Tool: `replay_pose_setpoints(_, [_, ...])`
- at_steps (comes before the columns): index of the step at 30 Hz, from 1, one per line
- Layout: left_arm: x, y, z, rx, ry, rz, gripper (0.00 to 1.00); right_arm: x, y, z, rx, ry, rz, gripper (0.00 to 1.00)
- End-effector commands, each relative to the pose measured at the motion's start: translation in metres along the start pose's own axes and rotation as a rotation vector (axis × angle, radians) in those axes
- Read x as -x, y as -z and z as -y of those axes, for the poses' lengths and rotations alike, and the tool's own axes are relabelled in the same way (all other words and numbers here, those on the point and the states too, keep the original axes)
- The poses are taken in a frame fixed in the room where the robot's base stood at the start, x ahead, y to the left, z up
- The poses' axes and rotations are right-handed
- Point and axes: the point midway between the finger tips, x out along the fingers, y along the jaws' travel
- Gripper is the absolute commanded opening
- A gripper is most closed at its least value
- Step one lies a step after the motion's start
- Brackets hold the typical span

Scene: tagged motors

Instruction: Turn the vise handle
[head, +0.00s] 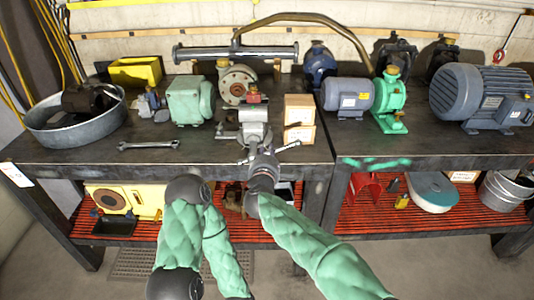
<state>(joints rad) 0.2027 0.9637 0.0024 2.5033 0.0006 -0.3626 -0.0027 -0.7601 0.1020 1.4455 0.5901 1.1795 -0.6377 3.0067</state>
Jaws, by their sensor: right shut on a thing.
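The grey bench vise (254,128) stands at the front edge of the dark workbench, near the middle of the head view. Its thin handle (289,147) sticks out to the right at the vise's front, tilted slightly. My right gripper (265,155) reaches up from below to the front of the vise and is shut on the handle. The gripper hides the handle's middle and the vise's screw. My left arm shows at lower left, folded with its bend near the bench edge; its gripper is out of the picture.
A wrench (148,145) lies on the bench left of the vise. Small cardboard boxes (299,109) stand close to its right. A green pump (190,100), a grey motor (348,95) and a large motor (480,95) stand around. A lower shelf (350,218) runs beneath.

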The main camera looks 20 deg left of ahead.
Motion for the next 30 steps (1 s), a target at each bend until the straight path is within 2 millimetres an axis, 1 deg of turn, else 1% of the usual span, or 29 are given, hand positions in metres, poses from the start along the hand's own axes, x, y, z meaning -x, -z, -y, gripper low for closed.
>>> replay_pose_setpoints(1, [-0.0003, 0.0, 0.0001, 0.0, 0.0, 0.0, 0.4, 0.0004, 0.007, 0.0117, 0.004, 0.017, -0.008, 0.0])
replay_pose_setpoints(14, [-0.0003, -0.0001, 0.0001, 0.0, 0.0, 0.0, 0.4, 0.0, 0.0073, 0.0122, -0.001, 0.017, -0.01, 0.0])
replay_pose_setpoints(15, [-0.0003, -0.0001, 0.0001, 0.0, 0.0, 0.0, 0.4, 0.0, 0.0073, 0.0123, -0.001, 0.017, -0.01, 0.25])
replay_pose_setpoints(17, [-0.0003, 0.0, 0.0001, 0.0, 0.0, 0.0, 0.4, 0.0, 0.0075, 0.0124, -0.001, 0.017, -0.01, 0.42])
replay_pose_setpoints(18, [-0.0003, -0.0001, 0.0001, 0.0, 0.0, 0.0, 0.4, 0.0, 0.0076, 0.0124, 0.0, 0.017, -0.01, 0.47])
replay_pose_setpoints(30, [-0.0002, 0.0001, 0.0, 0.0, 0.0, 0.0, 0.4, 0.001, 0.0045, 0.0072, -0.003, 0.009, -0.007, 0.47])
